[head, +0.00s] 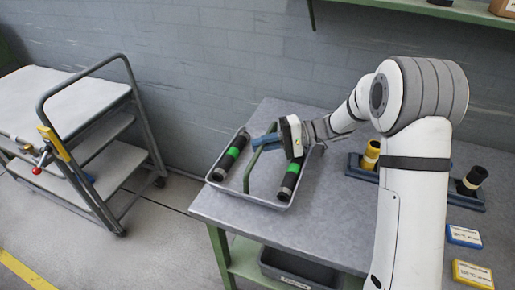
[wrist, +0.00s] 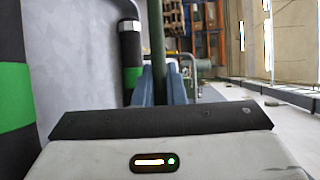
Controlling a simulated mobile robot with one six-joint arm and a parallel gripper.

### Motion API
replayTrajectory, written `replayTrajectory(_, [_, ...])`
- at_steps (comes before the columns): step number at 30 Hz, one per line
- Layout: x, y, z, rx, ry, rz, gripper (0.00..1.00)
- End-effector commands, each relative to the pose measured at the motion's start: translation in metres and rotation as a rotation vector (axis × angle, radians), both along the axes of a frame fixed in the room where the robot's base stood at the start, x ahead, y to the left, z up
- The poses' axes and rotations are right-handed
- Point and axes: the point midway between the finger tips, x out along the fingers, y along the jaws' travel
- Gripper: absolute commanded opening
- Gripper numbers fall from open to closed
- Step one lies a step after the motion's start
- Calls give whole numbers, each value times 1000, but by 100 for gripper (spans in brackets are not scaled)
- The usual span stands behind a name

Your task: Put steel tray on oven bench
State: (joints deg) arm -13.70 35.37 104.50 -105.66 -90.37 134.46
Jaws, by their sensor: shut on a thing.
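The steel tray (head: 238,197) is a shallow grey tray with a green bar handle (head: 249,170) across it. It carries two black cylinders with green bands, one on the left (head: 231,157) and one on the right (head: 289,181). My gripper (head: 266,141) is shut on the handle. In the wrist view its blue fingers (wrist: 161,88) close around the green bar (wrist: 156,40). The tray is at the left end of a grey-topped bench (head: 330,215); I cannot tell whether it rests there or hangs just above. No label marks an oven bench.
A dark rack (head: 358,172) holding a yellow-banded cylinder (head: 371,154) and a black one (head: 475,178) stands right. Blue (head: 464,236) and yellow (head: 473,274) boxes lie at front right. A grey bin (head: 298,268) sits below. A trolley (head: 75,95) stands left across a floor gap.

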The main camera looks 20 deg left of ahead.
Motion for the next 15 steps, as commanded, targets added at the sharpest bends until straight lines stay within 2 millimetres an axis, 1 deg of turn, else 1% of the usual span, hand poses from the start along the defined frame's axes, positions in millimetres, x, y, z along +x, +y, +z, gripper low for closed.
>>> replayTrajectory(1, [0,0,-8,1,4,-1,0])
replayTrajectory(4, [0,0,-17,1,0,-1,0])
replayTrajectory(14, [0,0,-19,1,0,-1,0])
replayTrajectory(15, [0,-1,-21,-1,2,-1,12])
